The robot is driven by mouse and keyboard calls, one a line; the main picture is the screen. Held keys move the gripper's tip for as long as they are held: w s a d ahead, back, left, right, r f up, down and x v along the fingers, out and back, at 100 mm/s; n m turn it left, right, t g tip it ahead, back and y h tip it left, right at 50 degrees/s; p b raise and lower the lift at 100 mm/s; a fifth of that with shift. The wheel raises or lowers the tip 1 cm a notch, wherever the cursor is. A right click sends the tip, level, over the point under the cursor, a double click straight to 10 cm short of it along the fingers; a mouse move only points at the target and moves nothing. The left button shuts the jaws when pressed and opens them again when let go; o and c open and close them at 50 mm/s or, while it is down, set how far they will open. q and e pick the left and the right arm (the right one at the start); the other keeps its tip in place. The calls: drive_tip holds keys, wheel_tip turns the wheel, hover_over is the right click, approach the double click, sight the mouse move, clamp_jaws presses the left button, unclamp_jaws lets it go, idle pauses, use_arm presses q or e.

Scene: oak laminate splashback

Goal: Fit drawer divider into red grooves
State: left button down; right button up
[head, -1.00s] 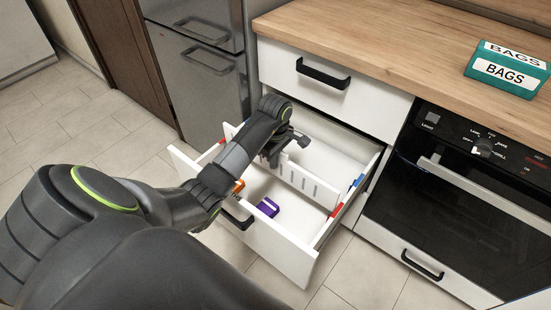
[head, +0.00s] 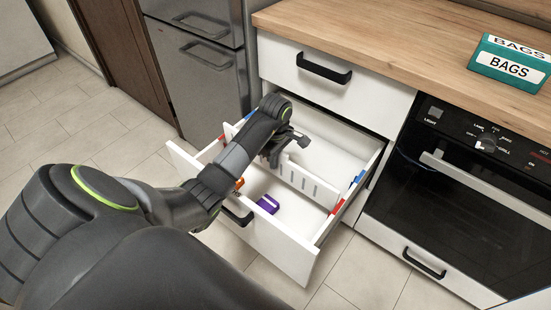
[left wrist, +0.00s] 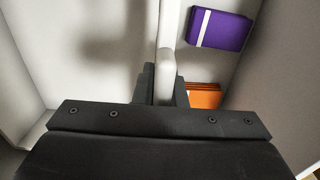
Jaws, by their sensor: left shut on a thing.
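The white slotted drawer divider (head: 310,184) stands upright across the open drawer (head: 290,258). My left gripper (head: 277,158) is shut on its top edge, and the left wrist view shows the divider (left wrist: 168,65) edge-on between the fingers (left wrist: 166,88). Red groove marks (head: 337,207) show on the drawer's right wall, close to the divider's right end. Blue marks (head: 358,178) sit farther back on that wall. A red mark on the left wall is partly hidden by my arm. I cannot tell whether the divider's ends sit in the grooves. My right gripper is out of view.
A purple box (head: 268,204) and an orange item (head: 239,184) lie in the drawer's front part. The back part looks clear. A closed drawer (head: 330,90) and wooden counter with a teal BAGS box (head: 510,65) are above; an oven (head: 450,190) stands at right.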

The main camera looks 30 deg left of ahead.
use_arm(q)
drive_tip(key=shift+f+b, duration=1.45)
drive_tip(key=shift+f, duration=0.3)
drive_tip(key=shift+f, duration=0.1)
